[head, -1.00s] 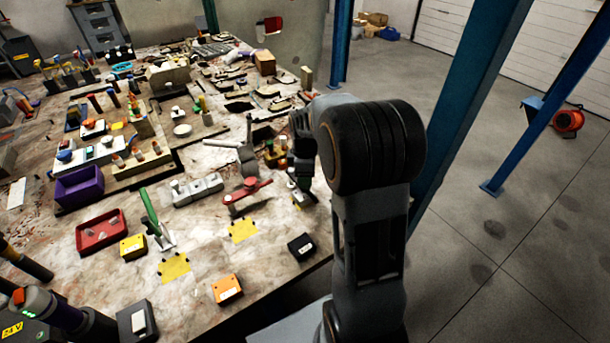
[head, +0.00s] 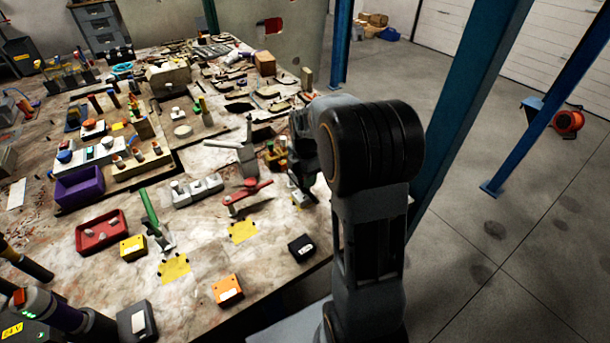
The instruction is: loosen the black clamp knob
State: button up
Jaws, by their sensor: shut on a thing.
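My gripper (head: 300,186) points down at the right edge of the table, over a small pale clamp base (head: 299,199). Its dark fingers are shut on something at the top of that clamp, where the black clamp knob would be. The knob cannot be told apart from the dark fingers and is mostly hidden between them. How far the knob is turned cannot be seen.
A red-handled clamp (head: 248,190) and a grey upright part (head: 246,158) stand just left of my gripper. A black box (head: 301,247) lies nearer the front edge. A green-handled clamp (head: 152,215), red tray (head: 102,230) and purple bin (head: 79,186) lie further left.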

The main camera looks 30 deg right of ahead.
jog(key=shift+s+f, duration=0.15)
jog(key=shift+f, duration=0.1)
jog(key=o, duration=0.7)
jog(key=shift+r, duration=0.1)
jog(key=shift+o, duration=0.2)
jog(key=shift+r, duration=0.1)
notch_tip(320, 180, up, 14)
dwell(0.5)
